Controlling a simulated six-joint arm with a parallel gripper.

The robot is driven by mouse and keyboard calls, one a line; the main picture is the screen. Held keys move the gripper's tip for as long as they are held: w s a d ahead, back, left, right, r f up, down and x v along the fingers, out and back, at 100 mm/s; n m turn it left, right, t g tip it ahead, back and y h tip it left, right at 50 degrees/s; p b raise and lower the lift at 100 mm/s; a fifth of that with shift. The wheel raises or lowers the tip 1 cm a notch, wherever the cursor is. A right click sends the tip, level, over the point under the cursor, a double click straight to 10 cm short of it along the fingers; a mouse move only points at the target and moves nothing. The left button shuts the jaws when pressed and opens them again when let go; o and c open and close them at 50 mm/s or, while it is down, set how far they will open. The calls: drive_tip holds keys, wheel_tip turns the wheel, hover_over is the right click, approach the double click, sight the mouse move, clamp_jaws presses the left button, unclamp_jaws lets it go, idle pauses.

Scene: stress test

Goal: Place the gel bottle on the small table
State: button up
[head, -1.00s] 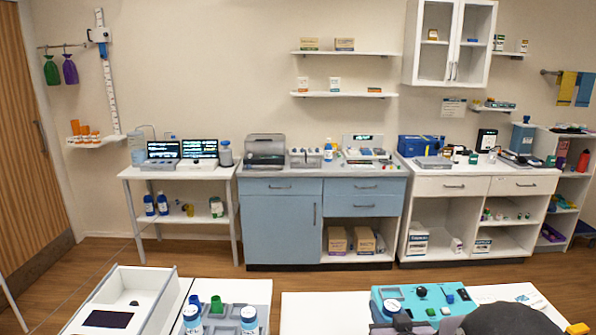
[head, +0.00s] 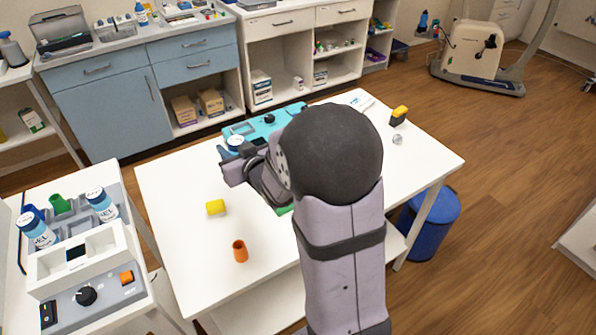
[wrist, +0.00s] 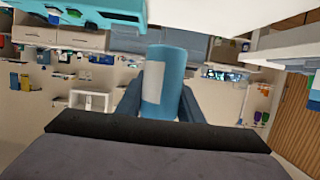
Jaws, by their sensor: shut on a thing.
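In the head view, my gripper (head: 232,170) is over the white table (head: 180,180) in the middle, beside the teal device. The wrist view shows my gripper (wrist: 160,105) with its two fingers on either side of a blue cylinder (wrist: 178,75) with a pale label. It looks like a bottle, but its wording cannot be read. In the head view it is hard to make out at the gripper.
The white table carries a teal device (head: 268,122), a yellow block (head: 215,207), an orange cup (head: 240,250) and a black-and-yellow item (head: 399,115). Its front left is mostly clear. A white-and-grey apparatus (head: 90,285) fills the left bench. A blue bin (head: 432,212) stands at right.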

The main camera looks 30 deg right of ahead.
drive_tip(key=shift+w+d+f+b, duration=0.1)
drive_tip(key=shift+w+f+b, duration=0.45)
drive_tip(key=shift+f, duration=1.5)
drive_tip(key=shift+w+d+f+b, duration=0.15)
drive_tip(key=shift+f+b, duration=0.85)
drive_tip(key=shift+f, duration=1.1)
drive_tip(key=shift+w+f+b, duration=0.35)
drive_tip(key=shift+f+b, duration=0.4)
drive_tip(key=shift+f, duration=1.3)
drive_tip(key=shift+f, duration=0.15)
drive_tip(key=o, duration=1.2)
